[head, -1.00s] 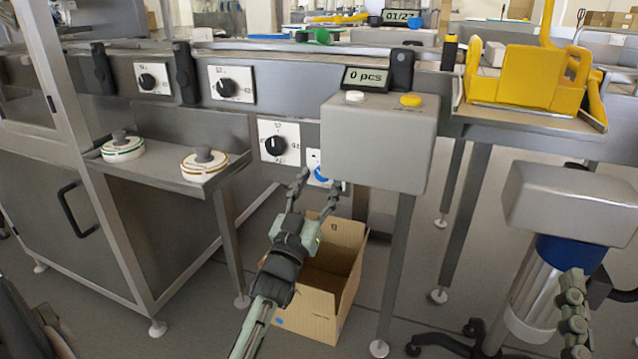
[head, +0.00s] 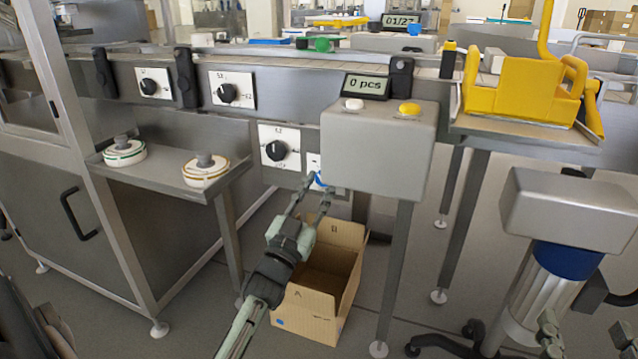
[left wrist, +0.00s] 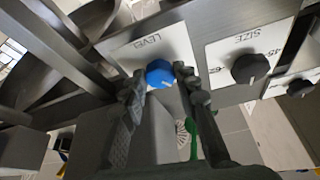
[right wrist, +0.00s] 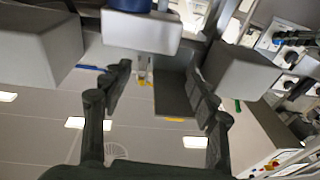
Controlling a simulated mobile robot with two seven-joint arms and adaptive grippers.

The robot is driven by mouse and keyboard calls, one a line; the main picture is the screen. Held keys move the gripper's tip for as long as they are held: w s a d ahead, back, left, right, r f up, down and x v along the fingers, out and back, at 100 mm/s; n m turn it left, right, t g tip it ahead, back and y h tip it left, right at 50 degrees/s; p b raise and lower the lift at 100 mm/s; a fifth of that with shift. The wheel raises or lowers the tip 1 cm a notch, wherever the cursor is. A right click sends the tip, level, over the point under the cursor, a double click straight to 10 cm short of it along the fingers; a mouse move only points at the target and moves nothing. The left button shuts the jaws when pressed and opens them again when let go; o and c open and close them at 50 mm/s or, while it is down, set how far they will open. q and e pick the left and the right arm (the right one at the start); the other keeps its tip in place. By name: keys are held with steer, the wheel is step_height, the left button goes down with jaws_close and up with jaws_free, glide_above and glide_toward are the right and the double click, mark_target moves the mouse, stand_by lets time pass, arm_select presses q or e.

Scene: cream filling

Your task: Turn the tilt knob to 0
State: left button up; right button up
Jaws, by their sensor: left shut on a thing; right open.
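A blue knob (head: 317,179) on a white plate sits low on the machine, partly hidden by my left gripper (head: 316,188). In the left wrist view the blue knob (left wrist: 160,74) is between the left fingertips, on a plate marked LEVEL. The left gripper is shut on it. A black knob (left wrist: 250,68) beside it is marked SIZE; it shows in the head view (head: 276,150) too. Two more black dial knobs, an upper left one (head: 152,86) and an upper middle one (head: 227,94), have labels too small to read. No TILT label is legible. My right gripper (right wrist: 155,92) is open and empty.
A grey control box (head: 378,150) with white and yellow buttons stands right of the blue knob. A cardboard box (head: 310,312) is on the floor below. A shelf (head: 160,178) holding two round lidded parts juts out at left. A grey unit (head: 560,212) stands at right.

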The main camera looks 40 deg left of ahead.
arm_select(q)
steer(key=m+h+p, duration=0.1)
steer(key=m, duration=0.1)
steer(key=m+h+p, duration=0.1)
steer(key=m, duration=0.1)
steer(key=shift+a+r+m, duration=0.15)
steer(key=shift+r+m, duration=0.05)
steer(key=shift+m, duration=0.2)
arm_select(e)
steer(key=s+d+f+g+h, duration=0.1)
steer(key=d+f+g+h, duration=0.4)
steer(key=f, duration=0.6)
arm_select(q)
steer(key=shift+s+m+h+p, duration=0.1)
steer(key=shift+m+h+p, duration=0.55)
steer(key=shift+m, duration=0.15)
steer(key=shift+a+m+g+h+p, duration=0.1)
steer(key=shift+m+g+h+p, duration=0.4)
steer(key=shift+m, duration=0.6)
steer(key=shift+f, duration=0.1)
arm_select(e)
steer(key=s+d+f+m+g+h, duration=0.1)
steer(key=s+d+f+g+h, duration=0.1)
steer(key=s+d+f+g, duration=0.5)
steer(key=shift+s+d+f+m, duration=0.3)
steer(key=shift+s+d+f, duration=0.4)
steer(key=shift+d, duration=0.95)
steer(key=shift+s+r, duration=0.1)
steer(key=shift+r, duration=0.05)
